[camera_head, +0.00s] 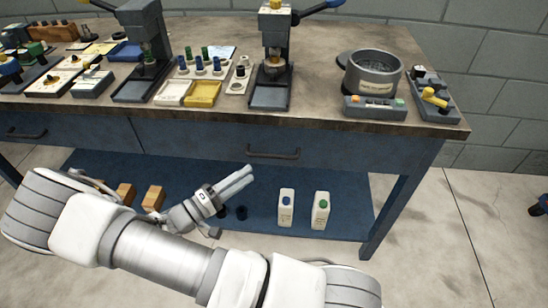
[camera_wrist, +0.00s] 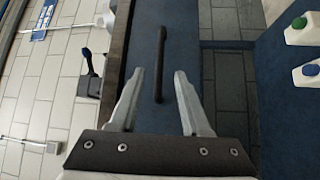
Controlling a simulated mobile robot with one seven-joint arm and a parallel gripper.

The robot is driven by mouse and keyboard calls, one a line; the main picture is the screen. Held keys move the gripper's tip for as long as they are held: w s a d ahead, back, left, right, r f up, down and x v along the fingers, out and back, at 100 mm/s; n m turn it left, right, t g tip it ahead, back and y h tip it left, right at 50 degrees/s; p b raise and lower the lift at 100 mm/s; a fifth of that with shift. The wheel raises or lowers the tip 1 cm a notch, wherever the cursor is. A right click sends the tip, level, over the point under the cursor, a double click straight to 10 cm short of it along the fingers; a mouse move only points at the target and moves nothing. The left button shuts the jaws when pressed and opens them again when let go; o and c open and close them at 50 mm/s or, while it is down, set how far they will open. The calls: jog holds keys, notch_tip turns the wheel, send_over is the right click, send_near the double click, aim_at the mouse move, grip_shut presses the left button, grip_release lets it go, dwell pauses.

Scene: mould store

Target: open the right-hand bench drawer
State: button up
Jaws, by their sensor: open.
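The right-hand bench drawer (camera_head: 215,148) has a blue front that looks flush with the bench, so it appears closed. Its dark bar handle (camera_head: 273,154) runs across the front. My gripper (camera_head: 250,174) is just left of and below the handle in the head view, with its fingers pointing toward it. In the wrist view, the open fingers (camera_wrist: 159,73) stand either side of the line of the handle (camera_wrist: 160,65), which lies lengthwise between and beyond the tips. Nothing is held, and I see no contact with the handle. The remaining depth gap cannot be told.
The left drawer's handle (camera_head: 27,134) is at far left. The bench top (camera_head: 320,135) overhangs the drawers and carries presses, a round sieve-like pot (camera_head: 372,75) and small bottles. A white green-capped bottle (camera_head: 320,212) and a blue-capped one (camera_head: 286,208) stand on the lower shelf.

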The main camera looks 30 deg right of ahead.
aim_at(274, 155)
jog(key=b+x, duration=0.1)
jog(key=x, duration=0.9)
jog(key=shift+d+f, duration=0.1)
jog(key=shift+d, duration=0.1)
grip_shut()
dwell(1.0)
